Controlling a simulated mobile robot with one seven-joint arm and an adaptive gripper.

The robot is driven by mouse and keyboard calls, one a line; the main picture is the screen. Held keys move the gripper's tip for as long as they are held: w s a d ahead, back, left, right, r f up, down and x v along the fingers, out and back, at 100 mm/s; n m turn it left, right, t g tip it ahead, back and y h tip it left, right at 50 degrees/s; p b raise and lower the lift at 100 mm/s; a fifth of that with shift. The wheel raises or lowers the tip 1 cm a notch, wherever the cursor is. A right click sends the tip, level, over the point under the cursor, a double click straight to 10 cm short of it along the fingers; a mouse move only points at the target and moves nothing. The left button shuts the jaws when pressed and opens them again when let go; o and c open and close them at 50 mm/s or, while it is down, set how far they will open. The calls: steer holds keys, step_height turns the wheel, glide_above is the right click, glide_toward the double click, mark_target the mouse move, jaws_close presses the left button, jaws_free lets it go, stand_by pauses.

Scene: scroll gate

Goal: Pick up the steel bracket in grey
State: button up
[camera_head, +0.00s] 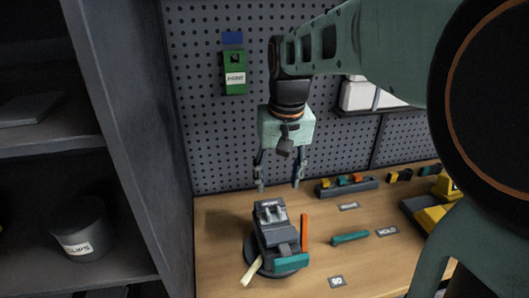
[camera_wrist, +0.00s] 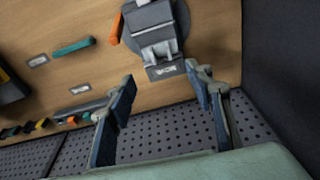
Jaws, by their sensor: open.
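My gripper (camera_head: 279,187) hangs open and empty above the back edge of a wooden bench. Its two fingers also show in the wrist view (camera_wrist: 160,75), spread apart. A grey vise-like block (camera_head: 272,222) stands on a dark round base in front of and below the fingers. It shows at the top of the wrist view (camera_wrist: 156,32), with a label on its near end. I cannot clearly pick out a separate grey steel bracket; any small grey part on the block blends with it. The fingers touch nothing.
An orange bar (camera_head: 304,232), a cream stick (camera_head: 251,272) and a teal block (camera_head: 290,263) lie close around the vise. A teal bar (camera_head: 350,237) lies to the right. A pegboard (camera_head: 210,130) rises behind; a dark shelf (camera_head: 135,150) stands at left.

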mark_target(273, 216)
steer(key=f, duration=0.3)
steer(key=w+f, duration=0.1)
steer(key=f, duration=0.6)
steer(key=shift+w+a+f, duration=0.2)
steer(key=shift+a+f, duration=0.05)
steer(key=shift+a, duration=0.1)
jaws_close()
